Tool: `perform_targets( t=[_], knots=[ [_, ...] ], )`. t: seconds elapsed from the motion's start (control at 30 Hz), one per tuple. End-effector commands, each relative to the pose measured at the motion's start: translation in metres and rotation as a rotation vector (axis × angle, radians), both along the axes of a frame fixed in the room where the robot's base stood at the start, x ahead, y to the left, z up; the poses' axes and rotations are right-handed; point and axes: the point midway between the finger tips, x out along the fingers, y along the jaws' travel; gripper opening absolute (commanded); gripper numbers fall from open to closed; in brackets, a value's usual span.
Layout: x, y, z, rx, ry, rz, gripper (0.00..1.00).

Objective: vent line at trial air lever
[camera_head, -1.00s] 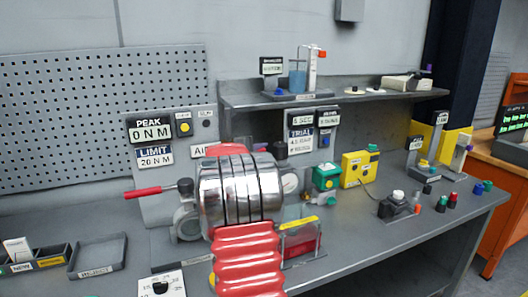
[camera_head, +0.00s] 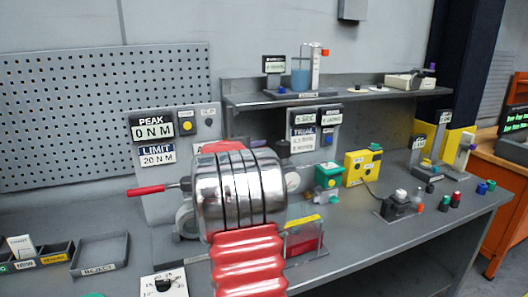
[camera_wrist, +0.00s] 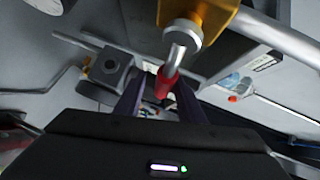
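In the wrist view a small lever with a red tip (camera_wrist: 166,80) and a silver stem hangs from a yellow block (camera_wrist: 203,15). My gripper (camera_wrist: 159,97) has its two dark fingers apart, one on each side of the red tip. I cannot tell whether either finger touches it. In the head view my silver and red arm hides my gripper and this lever. The trial panel (camera_head: 303,139) stands behind, to the right of the arm.
A red-handled rod (camera_head: 147,190) sticks out left of my arm. The peak and limit panel (camera_head: 160,178) stands behind it. A green box (camera_head: 327,175) and a yellow box (camera_head: 360,168) stand to the right. A reject tray (camera_head: 126,251) lies at left.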

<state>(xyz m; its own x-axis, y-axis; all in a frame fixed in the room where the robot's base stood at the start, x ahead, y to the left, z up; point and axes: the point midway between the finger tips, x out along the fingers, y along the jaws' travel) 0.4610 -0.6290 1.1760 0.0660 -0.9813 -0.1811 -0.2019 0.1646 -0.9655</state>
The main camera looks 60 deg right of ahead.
Motion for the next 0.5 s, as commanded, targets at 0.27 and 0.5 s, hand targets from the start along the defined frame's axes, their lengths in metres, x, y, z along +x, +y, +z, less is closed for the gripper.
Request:
perform_targets(
  t=[0.27,0.5],
  knots=[
    [-0.002,0.050,0.009,0.001,-0.002,0.004,0.35],
    [-0.004,0.088,0.015,0.002,0.000,0.003,0.35]
  ],
)
